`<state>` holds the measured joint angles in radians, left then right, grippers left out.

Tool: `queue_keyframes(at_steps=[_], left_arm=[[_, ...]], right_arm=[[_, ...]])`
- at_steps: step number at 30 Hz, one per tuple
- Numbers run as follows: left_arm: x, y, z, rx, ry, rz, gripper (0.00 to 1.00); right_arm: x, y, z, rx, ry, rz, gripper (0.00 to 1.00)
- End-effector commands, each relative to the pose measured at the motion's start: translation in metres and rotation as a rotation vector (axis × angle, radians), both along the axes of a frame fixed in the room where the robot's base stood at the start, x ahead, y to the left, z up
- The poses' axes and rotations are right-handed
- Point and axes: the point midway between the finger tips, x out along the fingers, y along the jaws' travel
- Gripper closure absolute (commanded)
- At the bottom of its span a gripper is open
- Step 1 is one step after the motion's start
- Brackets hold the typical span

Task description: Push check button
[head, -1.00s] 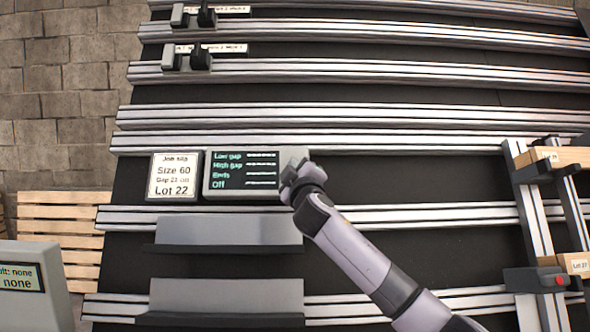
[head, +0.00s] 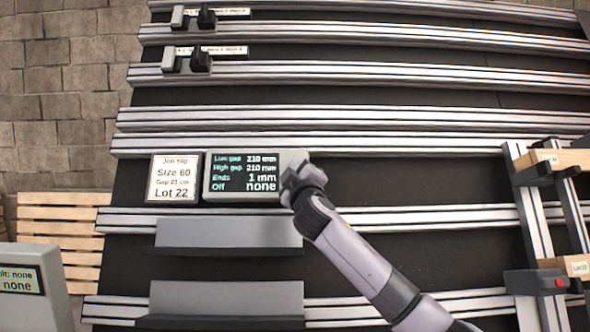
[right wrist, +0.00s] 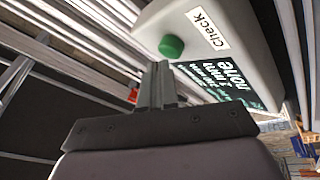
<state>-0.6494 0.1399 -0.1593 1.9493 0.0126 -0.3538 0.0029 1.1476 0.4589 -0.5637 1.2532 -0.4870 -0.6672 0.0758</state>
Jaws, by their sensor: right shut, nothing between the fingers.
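The check box (head: 245,193) has a dark display that reads low gap 210 mm, high gap 210 mm, ends 1 mm and off none. In the right wrist view a green round button (right wrist: 171,47) sits on the box beside a "Check" label (right wrist: 207,28). My right gripper (head: 291,178) is at the right end of the box and hides the button in the head view. Its fingers (right wrist: 157,75) are shut and empty, with the tips close to the button. I cannot tell whether they touch it. My left gripper is not in view.
A job slip (head: 174,177) reading Size 60, Lot 22 stands left of the box. Rails with grey ledges (head: 228,233) lie below it. An upright frame with wooden pieces (head: 560,160) stands at the right. A grey panel (head: 35,285) is at the lower left.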

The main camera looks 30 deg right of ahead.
Motion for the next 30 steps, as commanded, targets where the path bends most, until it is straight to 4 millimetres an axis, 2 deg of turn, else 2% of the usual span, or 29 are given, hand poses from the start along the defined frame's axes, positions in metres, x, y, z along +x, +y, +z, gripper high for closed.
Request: queue_keyframes(at_steps=[16,30], left_arm=[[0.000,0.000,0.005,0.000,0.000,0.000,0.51],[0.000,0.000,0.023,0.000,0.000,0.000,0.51]], right_arm=[[-0.008,0.003,0.006,-0.001,-0.002,0.001,1.00],[-0.042,0.020,0.026,-0.001,-0.002,0.002,1.00]])
